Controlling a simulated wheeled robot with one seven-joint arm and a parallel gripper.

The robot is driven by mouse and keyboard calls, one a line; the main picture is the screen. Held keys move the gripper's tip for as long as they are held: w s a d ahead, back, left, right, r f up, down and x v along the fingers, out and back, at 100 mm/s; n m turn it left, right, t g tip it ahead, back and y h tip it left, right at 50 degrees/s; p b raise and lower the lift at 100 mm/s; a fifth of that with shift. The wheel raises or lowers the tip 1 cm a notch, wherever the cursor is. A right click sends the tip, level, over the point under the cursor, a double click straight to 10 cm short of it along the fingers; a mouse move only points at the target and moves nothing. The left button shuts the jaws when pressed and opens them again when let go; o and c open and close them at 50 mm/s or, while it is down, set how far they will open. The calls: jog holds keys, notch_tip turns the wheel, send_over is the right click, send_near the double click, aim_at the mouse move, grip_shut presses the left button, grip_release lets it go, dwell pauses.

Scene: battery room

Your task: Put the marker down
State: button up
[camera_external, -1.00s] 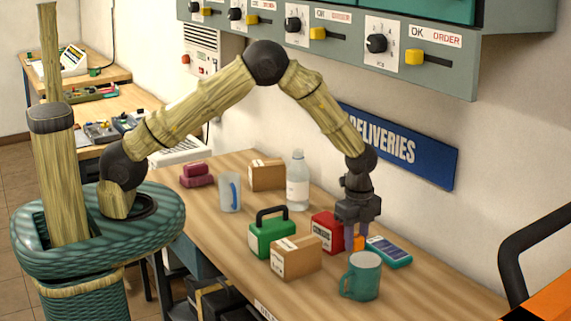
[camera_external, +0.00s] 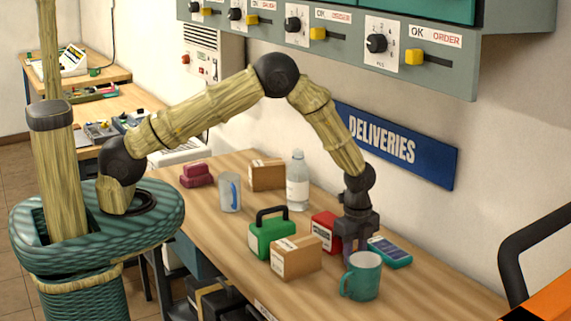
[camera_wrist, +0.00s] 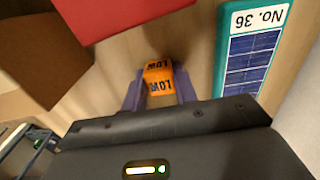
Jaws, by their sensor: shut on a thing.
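The marker (camera_wrist: 157,78) is a small orange block with "LOW" printed in black on it, seen in the wrist view. It is between the two purple fingers of my gripper (camera_wrist: 159,92), which is shut on it. In the external view my gripper (camera_external: 353,248) points down close to the table top, just behind the teal mug. The marker cannot be made out there. Whether its underside touches the table cannot be told.
The teal mug (camera_external: 364,278) stands in front of my gripper. A teal-edged panel (camera_external: 390,252) marked "No. 36" lies right of it. A red box (camera_external: 326,231), a cardboard box (camera_external: 298,259) and a green case (camera_external: 272,238) stand to its left. Bare table (camera_external: 430,290) shows at right.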

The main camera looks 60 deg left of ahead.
jog(key=shift+f, duration=0.2)
jog(key=o, duration=1)
jog(key=shift+o, duration=0.2)
jog(key=shift+r, duration=0.1)
notch_tip(320, 180, up, 12)
jog(key=b, duration=0.2)
jog(key=shift+r+b, duration=0.15)
jog(key=shift+b, duration=0.2)
jog(key=shift+a, duration=0.1)
